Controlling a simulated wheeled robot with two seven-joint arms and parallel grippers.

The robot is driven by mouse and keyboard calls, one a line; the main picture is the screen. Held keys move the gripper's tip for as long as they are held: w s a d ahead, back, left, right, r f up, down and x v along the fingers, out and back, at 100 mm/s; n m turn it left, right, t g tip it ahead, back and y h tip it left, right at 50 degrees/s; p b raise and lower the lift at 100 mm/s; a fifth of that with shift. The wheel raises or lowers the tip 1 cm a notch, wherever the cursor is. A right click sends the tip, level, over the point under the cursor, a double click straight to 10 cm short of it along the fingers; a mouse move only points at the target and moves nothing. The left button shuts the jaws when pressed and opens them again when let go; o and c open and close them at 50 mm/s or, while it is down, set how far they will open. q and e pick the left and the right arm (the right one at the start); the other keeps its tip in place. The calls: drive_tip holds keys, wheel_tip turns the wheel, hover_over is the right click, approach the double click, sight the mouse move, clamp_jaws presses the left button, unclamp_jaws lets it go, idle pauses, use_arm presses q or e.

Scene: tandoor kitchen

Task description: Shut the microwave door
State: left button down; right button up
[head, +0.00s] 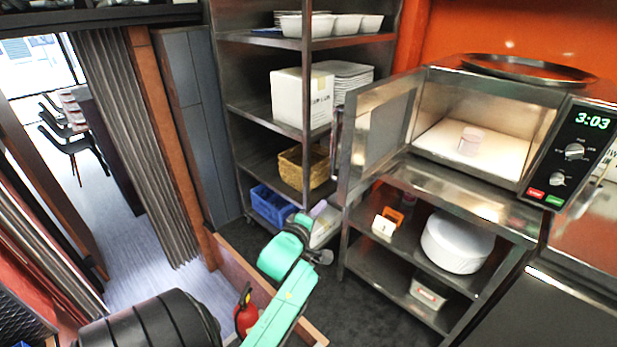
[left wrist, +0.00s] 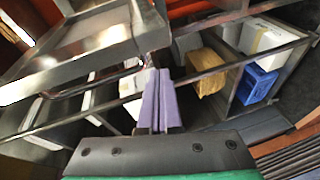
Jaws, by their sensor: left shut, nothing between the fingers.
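The microwave (head: 487,110) stands on a steel stand at the right, its display reading 3:03. Its door (head: 378,130) is hinged on the left side and stands wide open, swung out toward the shelves. A small pale cup (head: 471,141) sits inside on the bright floor. My left gripper (head: 318,209) is below and left of the door, apart from it in the head view. Its purple fingers are shut and empty, and show in the left wrist view (left wrist: 157,75). My right gripper is not in view.
The steel stand (head: 470,195) holds a white round container (head: 457,242) on its shelf. A steel rack (head: 262,110) with a wicker basket (head: 305,168) and blue crate (head: 270,206) stands behind my gripper. A round tray (head: 528,68) lies on the microwave. A fire extinguisher (head: 245,312) is near my arm.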

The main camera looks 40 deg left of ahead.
use_arm(q)
wheel_tip(320, 180, up, 7)
drive_tip(key=s+a+n+t+y, duration=0.1)
drive_tip(key=s+a+n+y, duration=0.1)
drive_tip(key=n, duration=0.1)
approach(334, 174)
drive_tip(key=w+a+r, duration=0.4)
drive_tip(key=a, duration=0.1)
drive_tip(key=d+p, duration=0.1)
drive_tip(key=w+d, duration=0.1)
drive_tip(key=d, duration=0.1)
drive_tip(key=shift+d+f+p, duration=0.15)
drive_tip(key=shift+f+p, duration=0.05)
drive_tip(key=shift+p, duration=0.15)
drive_tip(key=shift+d, duration=0.45)
drive_tip(key=shift+a, duration=0.1)
